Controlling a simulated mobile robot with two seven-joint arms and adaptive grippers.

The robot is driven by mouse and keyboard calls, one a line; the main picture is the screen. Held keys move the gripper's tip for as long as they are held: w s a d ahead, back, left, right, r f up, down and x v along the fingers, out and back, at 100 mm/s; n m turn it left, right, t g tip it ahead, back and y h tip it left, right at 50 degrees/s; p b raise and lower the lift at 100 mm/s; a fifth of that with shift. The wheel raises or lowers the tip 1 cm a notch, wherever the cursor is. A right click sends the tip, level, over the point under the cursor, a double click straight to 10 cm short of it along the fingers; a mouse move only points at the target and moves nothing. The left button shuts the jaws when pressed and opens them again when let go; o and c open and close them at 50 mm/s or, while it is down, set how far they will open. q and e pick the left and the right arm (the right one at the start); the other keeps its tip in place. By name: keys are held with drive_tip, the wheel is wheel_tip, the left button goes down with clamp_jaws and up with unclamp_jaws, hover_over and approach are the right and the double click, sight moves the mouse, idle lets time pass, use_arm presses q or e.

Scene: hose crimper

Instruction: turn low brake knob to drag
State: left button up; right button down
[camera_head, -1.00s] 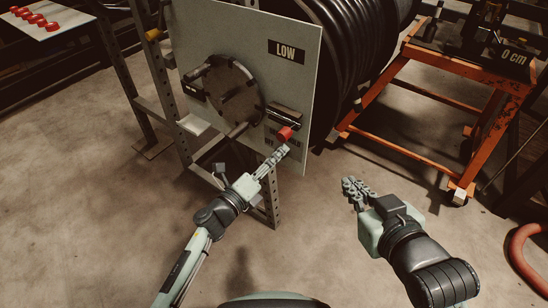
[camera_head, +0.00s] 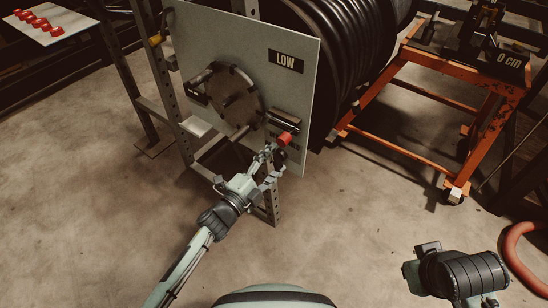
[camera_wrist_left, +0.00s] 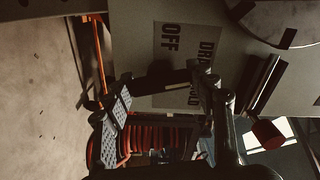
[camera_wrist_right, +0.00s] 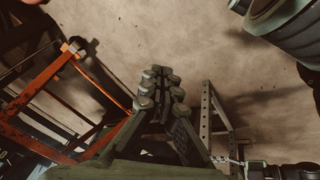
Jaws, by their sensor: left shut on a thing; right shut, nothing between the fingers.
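The upright grey panel (camera_head: 300,60) marked LOW carries a label plate reading DRAG, OFF and part of HOLD, clearest in the left wrist view (camera_wrist_left: 170,42). My left gripper (camera_head: 270,158) is at the panel's lower right edge, just below a red-ended lever (camera_head: 285,138). In the left wrist view its fingers (camera_wrist_left: 160,78) stand on both sides of the dark brake knob (camera_wrist_left: 158,74) over the label and are shut on it. My right gripper (camera_wrist_right: 162,88) is shut and empty, away from the panel.
A round dark disc with handles (camera_head: 230,100) is on the panel left of the lever. A black hose reel (camera_head: 345,50) stands behind. An orange cart (camera_head: 465,75) is at the right, a red hose (camera_head: 520,250) at lower right. The middle floor is clear.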

use_arm(q)
drive_tip(key=shift+n+p, duration=0.4)
drive_tip(key=shift+n, duration=1)
use_arm(e)
drive_tip(key=shift+x, duration=1.15)
drive_tip(key=shift+a, duration=0.2)
use_arm(q)
drive_tip(key=o, duration=1.2)
use_arm(e)
drive_tip(key=shift+w, duration=0.1)
drive_tip(key=shift+f, duration=0.1)
use_arm(q)
drive_tip(key=v, duration=1.2)
